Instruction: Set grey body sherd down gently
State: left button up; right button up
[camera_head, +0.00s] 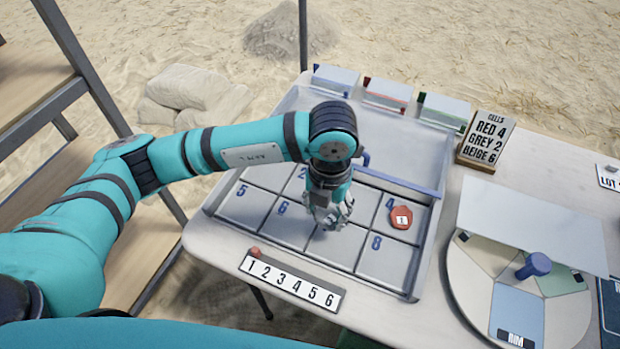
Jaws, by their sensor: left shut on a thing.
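My left gripper (330,214) points down over the middle of the numbered grid tray (386,262), right of cell 6. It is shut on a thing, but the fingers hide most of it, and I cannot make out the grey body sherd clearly. I cannot tell whether the held thing touches the tray. Cell 2 (300,180) lies up and left of the gripper and is partly hidden by my arm. A red sherd (401,218) with a small white label lies in cell 4. My right gripper is not in view.
A card (487,138) reads red 4, grey 2, beige 6. A blue bar (398,184) crosses the tray behind the cells. Several boxes (388,92) line the back edge. A number strip (292,283) lies in front. A turntable (470,290) with a raised panel stands right. Cells 5 and 8 look empty.

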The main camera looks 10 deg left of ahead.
pick_arm(q)
jog(key=w+a, duration=0.2)
jog(key=w, duration=0.1)
jog(key=w+a, duration=0.1)
jog(key=w, duration=0.2)
jog(key=w+a+f+p, duration=0.1)
jog(key=w+a, duration=0.1)
jog(key=w, duration=0.2)
jog(key=shift+w+a+f, duration=0.1)
jog(key=shift+a, duration=0.25)
notch_tip(320, 180, down, 3)
jog(key=shift+r+p, duration=0.15)
jog(key=shift+p, duration=0.25)
jog(key=shift+f, duration=0.4)
jog(key=o, duration=0.6)
jog(key=shift+f, duration=0.15)
jog(key=shift+c, duration=0.2)
jog(key=o, duration=0.4)
jog(key=shift+o, duration=0.3)
